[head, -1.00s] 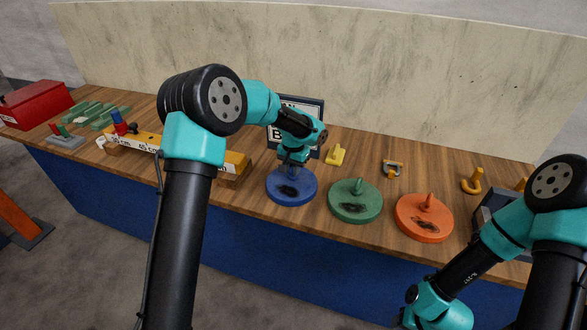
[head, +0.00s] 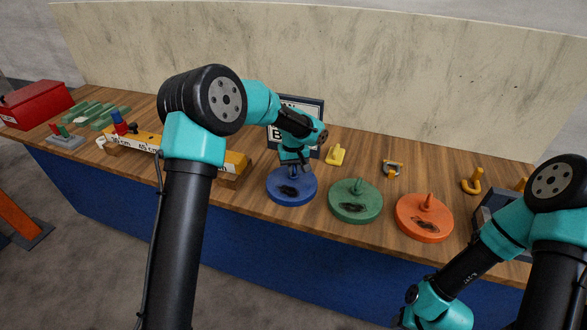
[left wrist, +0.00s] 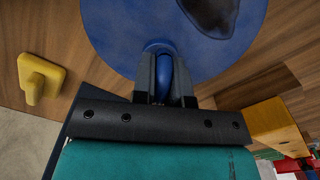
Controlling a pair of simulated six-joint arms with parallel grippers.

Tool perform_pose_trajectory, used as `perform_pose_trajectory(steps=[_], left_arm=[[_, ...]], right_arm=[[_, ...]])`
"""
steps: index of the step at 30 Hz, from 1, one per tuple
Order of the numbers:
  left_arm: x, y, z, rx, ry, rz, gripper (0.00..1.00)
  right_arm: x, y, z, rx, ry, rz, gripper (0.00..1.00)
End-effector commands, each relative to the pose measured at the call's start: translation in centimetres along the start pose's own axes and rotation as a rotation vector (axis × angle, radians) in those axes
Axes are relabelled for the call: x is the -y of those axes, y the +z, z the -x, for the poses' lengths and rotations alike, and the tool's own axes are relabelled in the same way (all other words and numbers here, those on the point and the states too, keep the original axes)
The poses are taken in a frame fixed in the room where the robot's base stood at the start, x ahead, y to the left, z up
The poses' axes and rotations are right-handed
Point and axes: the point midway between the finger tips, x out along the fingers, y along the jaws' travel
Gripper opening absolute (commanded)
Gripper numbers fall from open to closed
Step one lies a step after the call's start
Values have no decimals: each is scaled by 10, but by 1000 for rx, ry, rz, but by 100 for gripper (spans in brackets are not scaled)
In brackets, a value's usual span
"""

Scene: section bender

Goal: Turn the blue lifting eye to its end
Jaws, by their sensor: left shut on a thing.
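The blue lifting eye (left wrist: 164,76) stands up from the blue round disc (left wrist: 120,30). The blue disc (head: 291,197) lies flat on the bench in the head view, with a dark smudge on its top. My left gripper (left wrist: 164,85) is shut on the blue lifting eye, one finger on each side of it. In the head view the left gripper (head: 295,168) comes down over the back of the blue disc and mostly hides the eye. My right arm is at the lower right of the head view, off the bench front; its fingertips are not visible.
A green disc (head: 355,208) and an orange disc (head: 424,224) with upright eyes stand right of the blue one. A yellow hook piece (head: 336,155) is behind. A yellow marked beam (head: 235,166) is at left. A dark-framed sign (head: 312,106) stands close behind my gripper.

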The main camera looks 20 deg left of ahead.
Motion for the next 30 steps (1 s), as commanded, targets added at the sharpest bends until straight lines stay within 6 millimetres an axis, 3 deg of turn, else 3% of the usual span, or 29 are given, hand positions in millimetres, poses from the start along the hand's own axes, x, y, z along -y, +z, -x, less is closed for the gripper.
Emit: perform_pose_trajectory(steps=[30], left_arm=[[0, 0, 0, -1, 1, 919, 0]], right_arm=[[0, 0, 0, 0, 0, 0, 43]])
